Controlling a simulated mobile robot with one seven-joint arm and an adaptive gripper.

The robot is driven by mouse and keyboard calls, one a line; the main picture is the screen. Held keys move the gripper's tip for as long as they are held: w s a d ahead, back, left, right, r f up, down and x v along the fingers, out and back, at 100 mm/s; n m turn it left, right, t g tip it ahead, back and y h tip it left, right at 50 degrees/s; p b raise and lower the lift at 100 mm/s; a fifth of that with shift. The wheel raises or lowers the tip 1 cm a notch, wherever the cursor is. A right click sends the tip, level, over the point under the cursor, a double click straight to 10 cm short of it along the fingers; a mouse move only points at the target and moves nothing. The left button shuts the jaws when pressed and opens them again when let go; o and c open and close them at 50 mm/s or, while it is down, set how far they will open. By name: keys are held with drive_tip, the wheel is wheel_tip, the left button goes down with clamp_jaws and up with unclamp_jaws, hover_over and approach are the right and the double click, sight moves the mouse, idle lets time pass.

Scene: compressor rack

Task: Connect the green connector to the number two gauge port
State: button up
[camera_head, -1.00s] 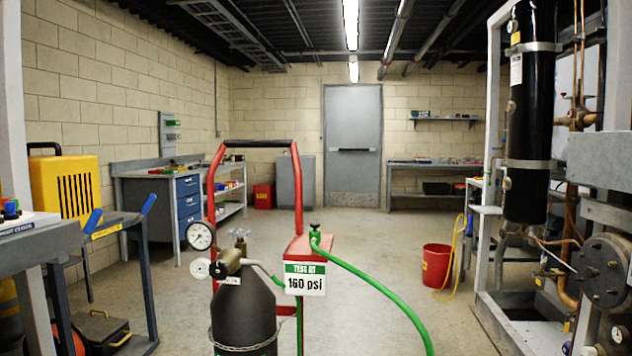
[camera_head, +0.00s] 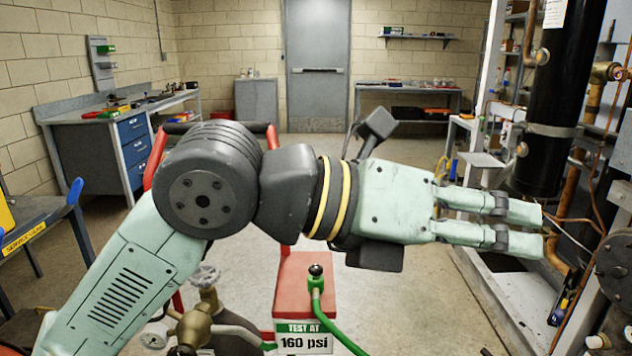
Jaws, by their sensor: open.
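The green connector (camera_head: 316,284) stands upright on top of the red holder (camera_head: 290,280), with a dark knob on its top end. A green hose (camera_head: 345,342) runs down from it to the lower right. My gripper (camera_head: 540,229) is open and empty. It points right, in front of the black cylinder's lower end, above and to the right of the connector and apart from it. The number two gauge port cannot be made out; part of the compressor rack is cut off at the right edge or behind my gripper.
A sign (camera_head: 303,338) reading "TEST AT 160 psi" hangs below the holder. A brass valve (camera_head: 197,325) is at the lower left of it. A black cylinder (camera_head: 560,90) and copper pipes (camera_head: 592,125) stand at the right. Open floor (camera_head: 420,290) lies between holder and rack.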

drive_tip(key=w+a+f+n+t+y+p, duration=0.2)
drive_tip(key=w+f+n+y, duration=0.1)
drive_tip(key=w+y, duration=0.25)
drive_tip(key=n+y+p, duration=0.3)
drive_tip(key=n+y, duration=0.3)
drive_tip(key=y, duration=0.3)
approach(316, 271)
drive_tip(key=shift+t, duration=0.3)
drive_tip(key=b+x, duration=0.2)
drive_tip(key=x, duration=0.1)
drive_tip(key=b+x, duration=0.1)
drive_tip(key=x, duration=0.2)
drive_tip(key=s+b+x, duration=0.1)
drive_tip(key=b+x, duration=0.1)
drive_tip(key=x, duration=0.2)
drive_tip(key=shift+f+b, duration=0.25)
drive_tip(key=shift+b, duration=0.1)
drive_tip(key=shift+w+f+b, duration=0.4)
drive_tip(key=shift+f+b, duration=0.2)
drive_tip(key=shift+b, duration=0.05)
clamp_jaws()
drive_tip(key=shift+r, duration=0.3)
